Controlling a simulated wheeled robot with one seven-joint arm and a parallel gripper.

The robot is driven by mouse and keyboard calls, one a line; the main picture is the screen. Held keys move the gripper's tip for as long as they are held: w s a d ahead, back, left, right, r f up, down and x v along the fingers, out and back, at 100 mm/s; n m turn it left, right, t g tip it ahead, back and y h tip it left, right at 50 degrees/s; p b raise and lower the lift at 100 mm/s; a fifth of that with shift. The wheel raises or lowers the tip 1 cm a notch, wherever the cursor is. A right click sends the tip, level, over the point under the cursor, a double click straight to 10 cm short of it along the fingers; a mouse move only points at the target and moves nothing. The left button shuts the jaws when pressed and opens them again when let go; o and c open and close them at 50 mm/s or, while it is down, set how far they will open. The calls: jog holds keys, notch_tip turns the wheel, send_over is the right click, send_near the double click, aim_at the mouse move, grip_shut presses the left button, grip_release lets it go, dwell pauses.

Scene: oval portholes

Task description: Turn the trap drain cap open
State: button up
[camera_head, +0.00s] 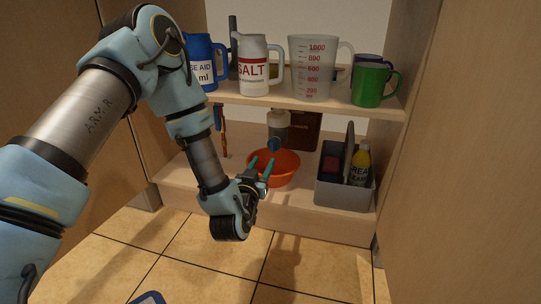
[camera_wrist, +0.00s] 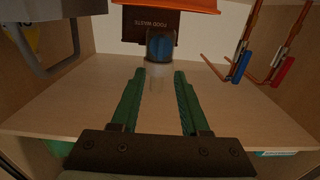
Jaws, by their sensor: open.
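The trap hangs under the upper shelf, with a pale grey body (camera_head: 278,118) and a blue drain cap (camera_head: 274,143) at its lower end. The wrist view is upside down; there the blue cap (camera_wrist: 160,45) sits above the translucent trap body (camera_wrist: 159,72). My gripper (camera_head: 260,166) is open and empty, with its green fingers pointing toward the cap. In the wrist view the fingertips (camera_wrist: 160,72) are apart and lined up on either side of the trap, seemingly short of the cap. An orange bowl (camera_head: 285,172) stands below the cap.
A brown food waste box (camera_wrist: 136,25) is behind the trap. Copper pipes carry a blue valve (camera_wrist: 240,66) and a red valve (camera_wrist: 283,71). Mugs and a measuring jug (camera_head: 313,70) line the shelf above (camera_head: 300,103).

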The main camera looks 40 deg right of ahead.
aim_at(272, 145)
jog(key=b+x, duration=0.3)
jog(key=x, duration=0.5)
jog(key=shift+w+d, duration=0.15)
jog(key=shift+d, duration=0.05)
jog(key=shift+w+d+r+b, duration=0.1)
jog(key=shift+w+d+b, duration=0.15)
jog(key=shift+d+b, duration=0.1)
grip_shut()
